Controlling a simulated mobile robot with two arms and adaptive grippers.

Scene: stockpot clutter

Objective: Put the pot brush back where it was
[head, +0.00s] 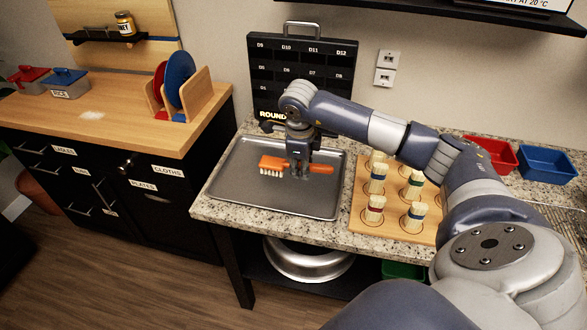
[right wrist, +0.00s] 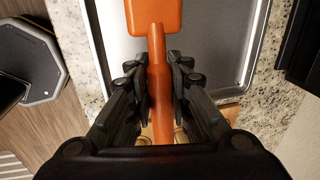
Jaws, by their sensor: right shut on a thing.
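The pot brush (head: 274,165) has an orange head and handle with pale bristles. It is over the grey metal tray (head: 230,190) on the granite counter, bristles facing down. My right gripper (head: 298,170) is shut on its handle from above. In the right wrist view, the orange brush (right wrist: 153,15) runs between the two fingers of the gripper (right wrist: 160,85), its head beyond the fingertips. I cannot tell whether the bristles touch the tray (right wrist: 215,40). My left gripper is not in view.
Red (head: 490,152) and blue (head: 548,163) bins sit at the right. A wooden rack (head: 185,95) with plates stands on the left cabinet.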

